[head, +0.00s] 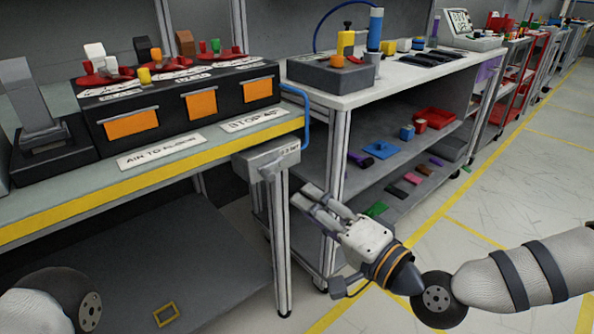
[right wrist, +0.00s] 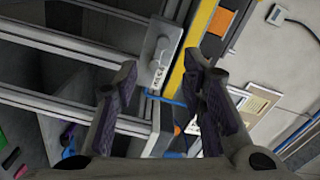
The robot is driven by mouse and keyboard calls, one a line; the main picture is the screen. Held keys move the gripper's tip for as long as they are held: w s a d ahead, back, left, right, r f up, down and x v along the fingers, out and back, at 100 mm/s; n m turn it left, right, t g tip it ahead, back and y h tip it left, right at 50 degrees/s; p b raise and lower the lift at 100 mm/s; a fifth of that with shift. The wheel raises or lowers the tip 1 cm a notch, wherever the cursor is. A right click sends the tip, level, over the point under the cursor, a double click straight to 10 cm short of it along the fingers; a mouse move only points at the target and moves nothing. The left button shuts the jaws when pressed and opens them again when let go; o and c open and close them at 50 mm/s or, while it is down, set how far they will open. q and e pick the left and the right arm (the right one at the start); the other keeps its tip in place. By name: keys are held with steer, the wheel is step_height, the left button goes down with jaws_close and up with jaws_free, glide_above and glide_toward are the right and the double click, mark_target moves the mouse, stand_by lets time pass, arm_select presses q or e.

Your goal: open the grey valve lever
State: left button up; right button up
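A grey valve block (head: 283,152) with a small white label is fixed at the right front corner of the left bench. Its grey lever (head: 268,172) is small in the head view. It shows more clearly in the right wrist view as a grey lever (right wrist: 161,48) with a rounded end. My right gripper (head: 304,195) is just right of and below the block, apart from it. In the right wrist view its fingers (right wrist: 163,78) are spread with nothing between them, and the lever lies beyond the gap. My left gripper is out of view; only part of the left arm shows.
A blue hose (head: 304,112) loops at the bench's right end. A black panel (head: 165,132) with orange flaps stands on the bench. A large grey lever on a black base (head: 28,95) is at far left. A shelf cart (head: 345,100) stands close behind my right gripper.

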mark_target(272, 178)
steer(key=x, duration=1.2)
steer(key=shift+a+r, duration=0.1)
steer(key=shift+r, duration=0.1)
jaws_close()
